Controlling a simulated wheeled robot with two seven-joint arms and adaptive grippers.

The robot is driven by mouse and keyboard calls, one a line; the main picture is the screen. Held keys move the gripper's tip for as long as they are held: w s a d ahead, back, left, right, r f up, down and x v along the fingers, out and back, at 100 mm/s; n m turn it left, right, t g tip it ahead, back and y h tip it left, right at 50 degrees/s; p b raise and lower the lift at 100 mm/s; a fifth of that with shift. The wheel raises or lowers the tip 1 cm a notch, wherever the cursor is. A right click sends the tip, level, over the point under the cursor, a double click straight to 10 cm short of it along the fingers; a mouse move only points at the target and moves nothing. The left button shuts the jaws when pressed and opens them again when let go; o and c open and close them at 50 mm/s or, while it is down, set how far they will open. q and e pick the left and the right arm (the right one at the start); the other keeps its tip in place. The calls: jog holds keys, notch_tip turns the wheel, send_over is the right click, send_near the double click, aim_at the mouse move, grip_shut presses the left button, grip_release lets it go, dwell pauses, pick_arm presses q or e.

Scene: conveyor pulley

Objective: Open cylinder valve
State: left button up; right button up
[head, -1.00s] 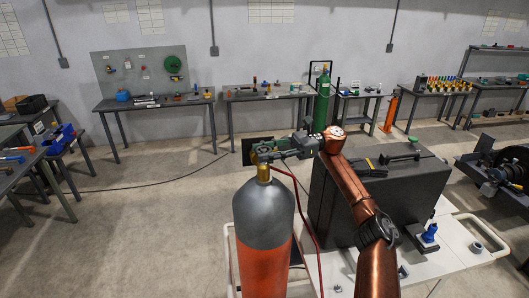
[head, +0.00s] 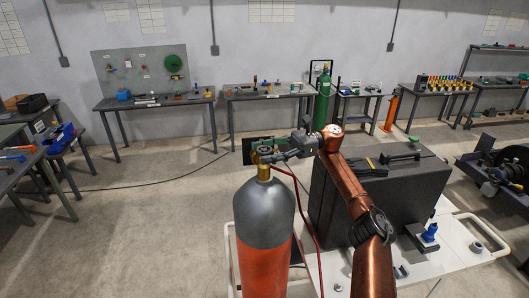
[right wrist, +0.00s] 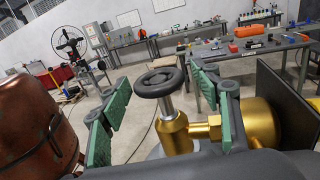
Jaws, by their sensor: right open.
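The cylinder (head: 264,215), grey on top and orange-red below, stands upright at the lower middle of the head view. Its brass valve (head: 263,172) carries a black handwheel (head: 265,149). In the right wrist view the round handwheel (right wrist: 160,81) sits on a silver stem above the brass valve body (right wrist: 174,132). My right gripper (head: 268,157) is at the valve. In the wrist view the right gripper (right wrist: 160,110) is open, with green-padded fingers apart on either side of the valve; contact with the wheel does not show. My left gripper is not in view.
A large dark case (head: 370,195) stands on the white cart (head: 450,262) right of the cylinder, beside my right arm. A red hose (head: 310,215) runs down from the valve. Workbenches (head: 270,95) line the back wall.

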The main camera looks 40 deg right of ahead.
aim_at(265, 148)
jog(key=shift+r, duration=0.2)
notch_tip(265, 148, up, 10)
jog(key=shift+f, duration=0.15)
dwell(0.8)
